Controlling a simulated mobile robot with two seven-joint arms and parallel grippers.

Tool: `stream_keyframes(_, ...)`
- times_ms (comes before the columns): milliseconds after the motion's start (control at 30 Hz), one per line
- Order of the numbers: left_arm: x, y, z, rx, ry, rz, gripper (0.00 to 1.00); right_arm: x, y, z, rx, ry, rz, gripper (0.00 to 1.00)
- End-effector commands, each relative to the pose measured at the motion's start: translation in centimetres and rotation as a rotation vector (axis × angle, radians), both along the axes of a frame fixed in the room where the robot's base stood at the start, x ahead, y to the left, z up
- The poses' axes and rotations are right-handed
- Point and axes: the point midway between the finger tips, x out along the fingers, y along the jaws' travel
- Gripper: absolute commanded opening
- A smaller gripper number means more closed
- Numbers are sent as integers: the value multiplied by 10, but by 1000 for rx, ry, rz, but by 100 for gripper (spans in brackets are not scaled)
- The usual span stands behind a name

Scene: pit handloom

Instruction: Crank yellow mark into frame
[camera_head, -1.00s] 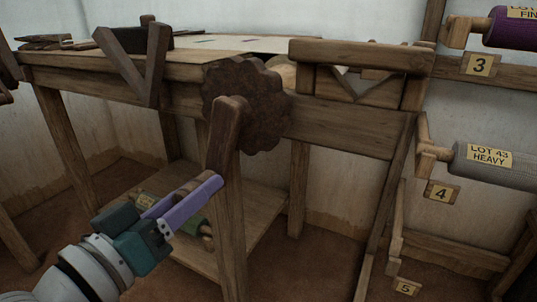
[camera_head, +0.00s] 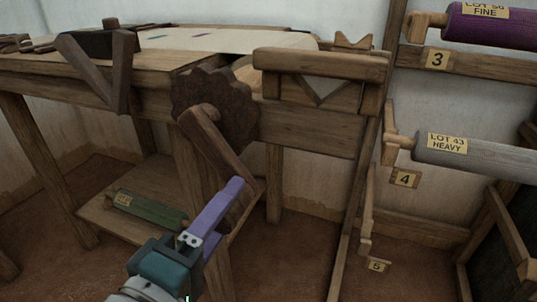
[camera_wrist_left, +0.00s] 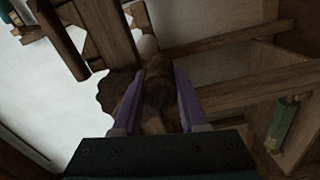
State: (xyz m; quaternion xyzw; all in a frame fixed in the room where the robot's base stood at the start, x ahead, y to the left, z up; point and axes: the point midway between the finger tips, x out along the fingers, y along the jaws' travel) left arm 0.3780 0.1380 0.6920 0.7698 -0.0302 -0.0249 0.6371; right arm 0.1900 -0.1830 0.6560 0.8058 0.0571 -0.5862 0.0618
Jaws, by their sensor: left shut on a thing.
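The crank is a dark wooden arm (camera_head: 215,142) on the hub of a scalloped wheel (camera_head: 235,115) at the loom's front corner. It slants down to the right. My left gripper (camera_head: 232,208), with purple fingers, is shut at the crank's lower end. In the left wrist view the fingers (camera_wrist_left: 158,105) stand either side of the round wooden crank handle (camera_wrist_left: 157,88). Pale cloth (camera_head: 225,40) on the loom top carries a small green mark (camera_head: 155,37) and a purple mark (camera_head: 209,34). I cannot make out a yellow mark. My right gripper is out of view.
A wooden frame (camera_head: 320,65) stands at the loom's right end, and a V-shaped bracket (camera_head: 95,70) at its left. A green roll (camera_head: 145,208) lies on the low shelf. Labelled rolls, purple (camera_head: 490,27) and grey (camera_head: 470,155), hang on the right.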

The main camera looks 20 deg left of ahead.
Motion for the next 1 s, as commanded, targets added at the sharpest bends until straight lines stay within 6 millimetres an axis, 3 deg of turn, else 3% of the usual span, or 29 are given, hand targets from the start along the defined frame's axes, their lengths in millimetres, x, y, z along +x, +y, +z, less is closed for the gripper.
stream_keyframes(500,-2,-25,29,-380,30,-1,0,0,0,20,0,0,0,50)
stream_keyframes(1000,-2,-29,35,-474,37,-1,0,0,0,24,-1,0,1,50)
